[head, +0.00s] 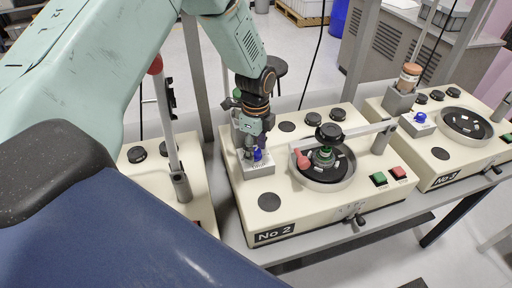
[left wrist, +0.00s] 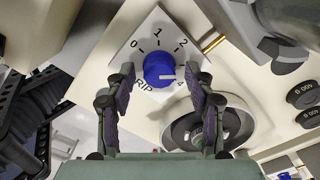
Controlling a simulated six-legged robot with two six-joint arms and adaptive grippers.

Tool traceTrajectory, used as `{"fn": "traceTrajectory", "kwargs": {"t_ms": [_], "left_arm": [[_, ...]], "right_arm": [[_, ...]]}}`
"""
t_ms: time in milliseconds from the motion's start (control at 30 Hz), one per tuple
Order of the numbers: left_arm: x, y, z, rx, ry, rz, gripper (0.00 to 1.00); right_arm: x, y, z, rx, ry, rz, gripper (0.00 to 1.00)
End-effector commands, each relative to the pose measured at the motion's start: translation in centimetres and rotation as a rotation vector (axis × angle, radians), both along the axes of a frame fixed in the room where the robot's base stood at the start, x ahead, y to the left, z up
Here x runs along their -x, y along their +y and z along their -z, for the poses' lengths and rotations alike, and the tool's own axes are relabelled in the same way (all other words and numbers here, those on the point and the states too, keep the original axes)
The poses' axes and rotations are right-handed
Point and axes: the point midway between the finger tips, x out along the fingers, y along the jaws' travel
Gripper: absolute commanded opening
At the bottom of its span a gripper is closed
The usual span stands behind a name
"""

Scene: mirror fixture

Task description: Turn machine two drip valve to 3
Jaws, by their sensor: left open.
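Machine two (head: 240,205), a cream box labelled "No 2", stands in the middle of the head view. Its drip valve is a blue knob (head: 258,154) on a grey block (head: 259,171) at the machine's left rear. In the left wrist view the blue knob (left wrist: 157,66) sits on a pale dial plate (left wrist: 143,38) reading 0, 1, 2 and part of a 4. The 3 is hidden behind the right finger. The knob's white mark points right. My left gripper (left wrist: 160,100) is open, its fingers either side of the knob with gaps visible. My right gripper is not in view.
A round dish (head: 323,184) with a red-knobbed bar over it is right of the valve. Machine No 3 (head: 465,165) stands to the right, another machine (head: 142,180) to the left. Upright grey posts (head: 195,70) rise behind the bench.

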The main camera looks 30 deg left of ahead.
Motion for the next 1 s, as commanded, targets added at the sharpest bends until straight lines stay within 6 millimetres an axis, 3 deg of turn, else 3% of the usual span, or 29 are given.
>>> {"fn": "traceTrajectory", "kwargs": {"t_ms": [267,700,1000], "left_arm": [[0.0,0.0,-0.7,0.001,-0.001,-0.001,0.54],[-0.1,0.0,-9.1,0.001,-0.003,0.0,0.54],[0.0,0.0,-11.9,0.0,0.0,0.0,0.54]], "right_arm": [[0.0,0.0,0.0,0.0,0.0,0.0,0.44],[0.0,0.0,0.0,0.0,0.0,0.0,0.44],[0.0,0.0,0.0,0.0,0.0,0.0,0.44]]}}
